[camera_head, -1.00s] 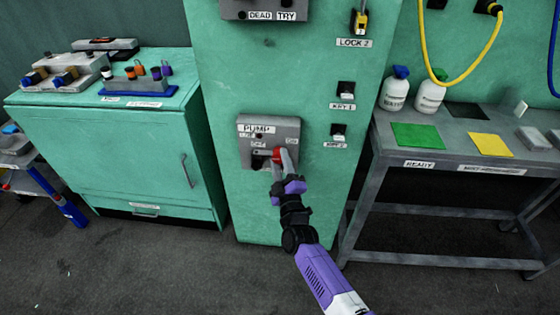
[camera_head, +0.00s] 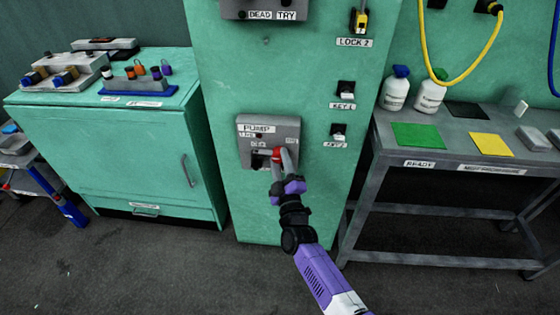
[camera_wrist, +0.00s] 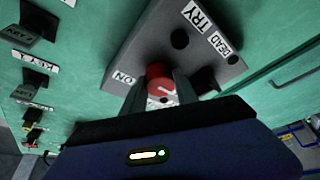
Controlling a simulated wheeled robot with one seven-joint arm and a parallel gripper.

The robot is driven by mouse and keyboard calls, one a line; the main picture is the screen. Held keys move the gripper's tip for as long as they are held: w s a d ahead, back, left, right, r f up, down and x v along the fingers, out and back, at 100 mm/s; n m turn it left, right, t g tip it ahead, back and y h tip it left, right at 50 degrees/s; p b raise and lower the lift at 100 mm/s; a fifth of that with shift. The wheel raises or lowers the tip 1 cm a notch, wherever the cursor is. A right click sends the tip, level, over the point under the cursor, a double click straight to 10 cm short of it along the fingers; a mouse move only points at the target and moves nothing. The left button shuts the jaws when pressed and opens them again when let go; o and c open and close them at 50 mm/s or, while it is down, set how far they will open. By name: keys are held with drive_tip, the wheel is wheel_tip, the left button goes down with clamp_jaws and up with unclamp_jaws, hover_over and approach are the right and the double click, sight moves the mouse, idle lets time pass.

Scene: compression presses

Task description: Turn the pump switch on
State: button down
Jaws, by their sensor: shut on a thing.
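The grey pump box (camera_head: 287,129) is on the front of the green cabinet, with a PUMP label at its top. My gripper (camera_head: 281,157) reaches up to its lower right part, and its jaws are shut on the red pump switch (camera_head: 276,154). In the wrist view the red switch (camera_wrist: 156,72) sits between the two fingers of my gripper (camera_wrist: 160,90), with a white mark on its face. An ON label (camera_wrist: 124,79) shows left of the switch there. The fingers hide part of the switch and box.
Above is another grey box (camera_head: 263,6) labelled DEAD and TRY. Two key switches (camera_head: 346,89) are at the right of the cabinet front. A green cupboard (camera_head: 120,150) stands left, and a grey table (camera_head: 455,165) stands right. Open floor lies in front.

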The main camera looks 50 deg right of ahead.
drive_tip(key=m, duration=0.2)
drive_tip(key=m+h+b, duration=0.2)
drive_tip(key=m, duration=0.1)
drive_tip(key=shift+w+a+f+m+g, duration=0.1)
drive_tip(key=shift+f+m+g, duration=0.15)
drive_tip(key=shift+m+g, duration=0.05)
drive_tip(key=m+g+h+b, duration=0.1)
drive_tip(key=m, duration=0.2)
drive_tip(key=m+g+h, duration=0.1)
drive_tip(key=m+h, duration=0.1)
drive_tip(key=m, duration=0.1)
drive_tip(key=shift+w+a+b, duration=0.1)
drive_tip(key=shift+w+b, duration=0.05)
drive_tip(key=shift+b, duration=0.2)
drive_tip(key=m+g+h, duration=0.1)
drive_tip(key=m, duration=0.2)
drive_tip(key=m+g+h+b, duration=0.1)
drive_tip(key=m, duration=0.3)
drive_tip(key=shift+w+a+g, duration=0.1)
drive_tip(key=shift+g, duration=0.3)
drive_tip(key=shift+r+m+g+h+b, duration=0.1)
drive_tip(key=shift+m+g+h+b, duration=0.15)
drive_tip(key=shift+m+g, duration=0.8)
drive_tip(key=shift+r+m+g+h+b, duration=0.1)
drive_tip(key=shift+m+g+h, duration=0.15)
drive_tip(key=shift+m, duration=1.9)
drive_tip(key=c, duration=0.9)
unclamp_jaws()
drive_tip(key=shift+c, duration=0.2)
